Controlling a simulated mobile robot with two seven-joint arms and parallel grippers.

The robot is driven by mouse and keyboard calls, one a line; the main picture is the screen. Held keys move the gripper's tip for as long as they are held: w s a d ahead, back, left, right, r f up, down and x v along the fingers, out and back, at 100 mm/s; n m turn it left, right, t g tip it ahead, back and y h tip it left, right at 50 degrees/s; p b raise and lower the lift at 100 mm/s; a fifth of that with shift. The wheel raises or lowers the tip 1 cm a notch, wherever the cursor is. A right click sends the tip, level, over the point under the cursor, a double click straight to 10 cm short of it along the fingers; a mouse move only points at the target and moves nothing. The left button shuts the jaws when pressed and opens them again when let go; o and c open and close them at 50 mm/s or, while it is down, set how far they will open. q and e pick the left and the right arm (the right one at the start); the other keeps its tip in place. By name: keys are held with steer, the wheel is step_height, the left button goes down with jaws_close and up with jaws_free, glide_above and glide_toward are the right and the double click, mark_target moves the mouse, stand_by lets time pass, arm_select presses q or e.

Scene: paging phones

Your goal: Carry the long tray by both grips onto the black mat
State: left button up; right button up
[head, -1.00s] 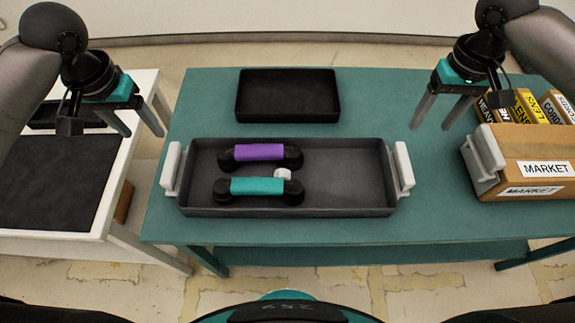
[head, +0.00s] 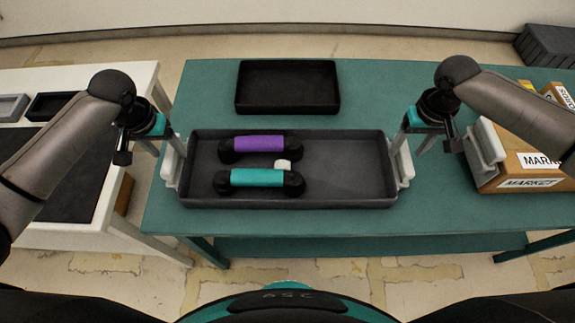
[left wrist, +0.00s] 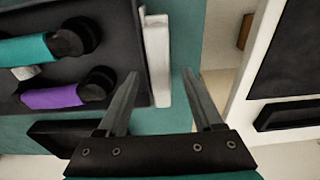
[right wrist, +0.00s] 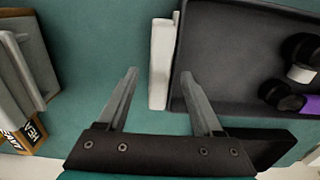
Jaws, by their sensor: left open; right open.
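The long dark grey tray (head: 340,199) lies on the teal table with a white grip at each end. It holds a purple-handled phone handset (head: 259,145), a teal-handled handset (head: 258,178) and a small white piece (head: 283,164). My left gripper (head: 168,142) is open above the left grip (head: 172,163); in the left wrist view its fingers (left wrist: 160,85) point toward that grip (left wrist: 157,55). My right gripper (head: 412,145) is open above the right grip (head: 402,160), which lies between its fingers' lines in the right wrist view (right wrist: 162,62). The black mat (head: 75,185) lies on the white table at left.
An empty black tray (head: 287,88) sits behind the long tray. A cardboard box (head: 520,165) marked MARKET stands right of my right gripper. Small trays (head: 50,106) lie behind the mat. A gap separates the white table (head: 118,195) from the teal table (head: 300,222).

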arm_select(q)
steer(key=shift+w+f, duration=0.15)
steer(key=shift+f, duration=1)
arm_select(e)
steer(key=shift+f, duration=1.2)
arm_select(q)
steer(key=c, duration=1.1)
arm_select(e)
steer(key=c, duration=1.1)
arm_select(q)
jaws_close()
arm_select(e)
jaws_close()
arm_select(q)
steer(key=shift+w+r, duration=0.1)
arm_select(e)
steer(key=shift+w+r, duration=0.1)
